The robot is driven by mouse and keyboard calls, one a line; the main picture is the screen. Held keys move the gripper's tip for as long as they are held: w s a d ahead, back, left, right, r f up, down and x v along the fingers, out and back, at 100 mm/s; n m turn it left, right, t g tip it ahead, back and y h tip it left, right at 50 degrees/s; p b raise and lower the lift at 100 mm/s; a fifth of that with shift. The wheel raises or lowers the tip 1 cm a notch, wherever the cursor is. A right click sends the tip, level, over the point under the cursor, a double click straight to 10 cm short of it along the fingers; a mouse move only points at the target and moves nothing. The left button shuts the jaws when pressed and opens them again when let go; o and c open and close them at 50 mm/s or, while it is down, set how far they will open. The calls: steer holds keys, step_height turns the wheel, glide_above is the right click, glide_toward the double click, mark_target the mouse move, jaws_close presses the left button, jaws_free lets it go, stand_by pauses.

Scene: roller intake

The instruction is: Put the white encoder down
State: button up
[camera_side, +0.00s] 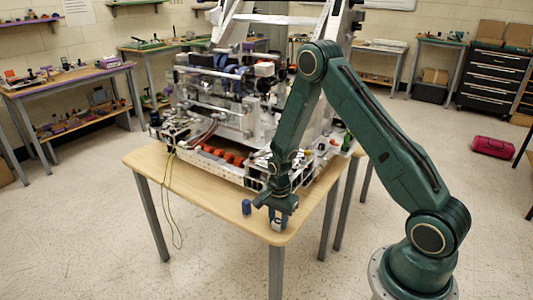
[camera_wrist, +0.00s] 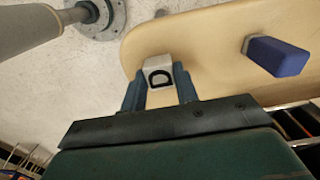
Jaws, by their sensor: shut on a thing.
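The white encoder (camera_wrist: 159,72) is a small white block with a black D-shaped mark on its face. In the wrist view it sits between the two blue fingers of my gripper (camera_wrist: 159,92), which is shut on it. In the side view my gripper (camera_side: 279,219) points down at the front corner of the wooden table (camera_side: 205,190), and a small pale part of the encoder shows between the fingers. I cannot tell whether the encoder touches the tabletop.
A blue block (camera_side: 246,207) stands on the table just left of my gripper; it also shows at the right in the wrist view (camera_wrist: 278,56). A large machine with orange rollers (camera_side: 222,154) fills the table behind. The table's rounded front edge is close by.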

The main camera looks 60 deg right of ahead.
mark_target(278, 221)
steer(key=shift+f, duration=0.1)
steer(key=o, duration=1.1)
step_height(278, 221, up, 12)
steer(key=shift+r, duration=0.1)
stand_by(0.3)
stand_by(0.5)
